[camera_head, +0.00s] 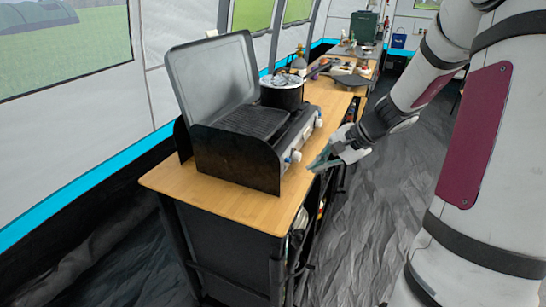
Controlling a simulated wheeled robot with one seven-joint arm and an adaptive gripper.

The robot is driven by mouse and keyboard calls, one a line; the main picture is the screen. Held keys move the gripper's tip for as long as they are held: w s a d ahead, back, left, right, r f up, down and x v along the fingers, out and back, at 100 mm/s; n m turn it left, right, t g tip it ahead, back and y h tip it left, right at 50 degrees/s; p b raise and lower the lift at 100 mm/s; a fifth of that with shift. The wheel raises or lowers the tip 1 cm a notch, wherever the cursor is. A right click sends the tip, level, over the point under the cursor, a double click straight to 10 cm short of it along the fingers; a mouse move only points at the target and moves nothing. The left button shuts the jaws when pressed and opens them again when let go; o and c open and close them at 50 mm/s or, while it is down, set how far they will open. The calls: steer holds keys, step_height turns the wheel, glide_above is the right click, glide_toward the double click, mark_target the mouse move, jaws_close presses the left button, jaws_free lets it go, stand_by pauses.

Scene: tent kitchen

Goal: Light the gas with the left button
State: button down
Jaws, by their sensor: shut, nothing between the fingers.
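A camping gas stove (238,164) with a raised grey lid (213,78) stands on a wooden-topped kitchen unit. Its front panel, facing right, carries small white knobs. One knob (294,156) shows at the near end, and another (318,123) shows farther along. Which of them is the left button cannot be told for sure by look alone. My gripper (318,163) is shut and empty. It is in front of the stove's near end, just right of the near knob, with a small gap seeming to lie between them.
A dark pot (282,92) stands on the stove's far burner. The wooden worktop (222,205) is bare at its near end. Farther back, another table holds several items and a green box (363,27). The dark floor (370,225) right of the unit is clear.

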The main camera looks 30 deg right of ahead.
mark_target(288, 160)
steer(key=d+f+m+t, duration=0.1)
steer(key=d+f+m, duration=0.2)
steer(key=d, duration=0.4)
steer(key=shift+w+f+t+b, duration=0.3)
steer(key=shift+w+f, duration=0.1)
steer(key=shift+f, duration=0.4)
steer(key=shift+w+a+b, duration=0.25)
steer(key=shift+w+a, duration=0.65)
steer(key=shift+w, duration=0.25)
steer(key=shift+w+a+b, duration=0.3)
steer(key=shift+w+a, duration=0.65)
steer(key=shift+w, duration=0.25)
steer(key=shift+w+a+b, duration=0.25)
steer(key=shift+w+a, duration=0.65)
steer(key=shift+w, duration=0.25)
steer(key=shift+w+a, duration=0.25)
steer(key=shift+w, duration=0.05)
steer(key=shift+w+a+b, duration=0.3)
steer(key=shift+w+b, duration=0.05)
steer(key=shift+s+d, duration=0.55)
steer(key=shift+s, duration=0.1)
